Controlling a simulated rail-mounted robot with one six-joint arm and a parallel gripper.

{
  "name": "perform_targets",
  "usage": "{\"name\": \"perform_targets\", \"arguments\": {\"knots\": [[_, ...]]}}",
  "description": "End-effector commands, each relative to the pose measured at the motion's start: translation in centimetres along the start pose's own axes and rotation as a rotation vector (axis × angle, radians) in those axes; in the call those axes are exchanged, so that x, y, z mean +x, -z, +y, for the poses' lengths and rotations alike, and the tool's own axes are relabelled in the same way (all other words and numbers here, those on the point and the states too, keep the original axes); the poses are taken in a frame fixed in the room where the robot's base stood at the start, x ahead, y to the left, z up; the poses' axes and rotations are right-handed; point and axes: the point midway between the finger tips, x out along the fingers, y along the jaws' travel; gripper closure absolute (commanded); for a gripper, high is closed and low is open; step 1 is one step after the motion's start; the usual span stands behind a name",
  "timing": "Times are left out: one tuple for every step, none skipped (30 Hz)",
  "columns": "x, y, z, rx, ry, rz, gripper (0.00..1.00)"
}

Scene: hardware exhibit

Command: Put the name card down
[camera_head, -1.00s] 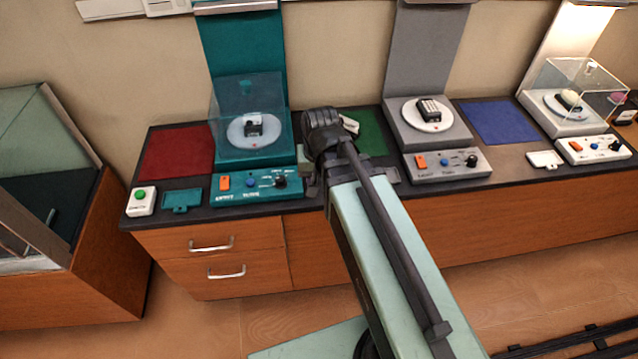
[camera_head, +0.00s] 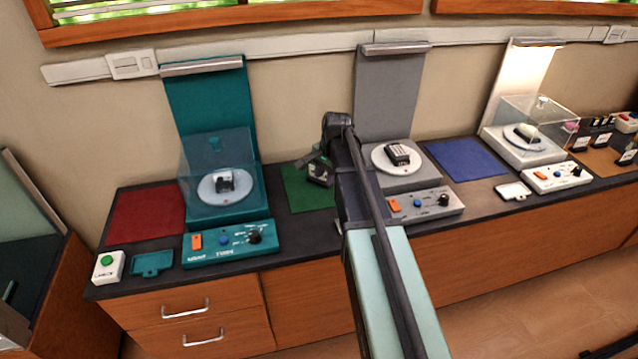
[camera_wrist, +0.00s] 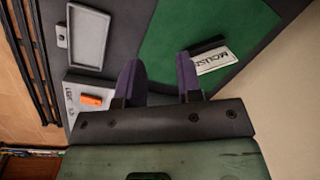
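The name card (camera_wrist: 213,61) is a white strip with dark lettering on a dark base. In the wrist view it rests on or just above the green mat (camera_wrist: 190,25), tilted in the picture; contact is unclear. My gripper (camera_wrist: 158,72) has its two dark fingers apart with an empty gap. The card lies just outside the right finger, close to it or touching. In the head view my gripper (camera_head: 318,166) is over the green mat (camera_head: 300,192), and the card is hard to make out there.
A teal station with a clear cover (camera_head: 215,170) stands left of the mat, a grey station with a dark device (camera_head: 397,154) right of it. A grey frame (camera_wrist: 88,37) lies on the counter. Red (camera_head: 148,212) and blue (camera_head: 466,160) mats are bare.

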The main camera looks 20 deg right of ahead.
Motion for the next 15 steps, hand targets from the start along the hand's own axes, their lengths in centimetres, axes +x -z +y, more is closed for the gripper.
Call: {"name": "perform_targets", "arguments": {"knots": [[0.3, 3.5, -1.9, 0.191, 0.024, -0.004, 0.67], [0.3, 5.1, -2.7, 0.329, 0.042, -0.009, 0.67], [0.3, 6.9, -3.8, 0.514, 0.063, -0.02, 0.67], [0.3, 7.9, -4.7, 0.649, 0.077, -0.031, 0.67], [0.3, 8.6, -5.5, 0.775, 0.09, -0.043, 0.67], [0.3, 9.1, -6.4, 0.928, 0.102, -0.059, 0.67], [0.3, 9.2, -6.8, 1.031, 0.108, -0.072, 0.67], [0.3, 9.2, -6.9, 1.121, 0.113, -0.081, 0.67], [0.3, 9.1, -7.0, 1.219, 0.117, -0.091, 0.67], [0.3, 9.0, -6.9, 1.277, 0.119, -0.097, 0.67], [0.3, 9.0, -6.9, 1.323, 0.12, -0.1, 0.67], [0.3, 9.0, -7.0, 1.365, 0.119, -0.103, 0.67], [0.3, 9.0, -6.9, 1.384, 0.119, -0.104, 0.67], [0.3, 9.0, -6.9, 1.396, 0.118, -0.104, 0.67], [0.3, 9.0, -6.9, 1.4, 0.118, -0.105, 0.67]]}}
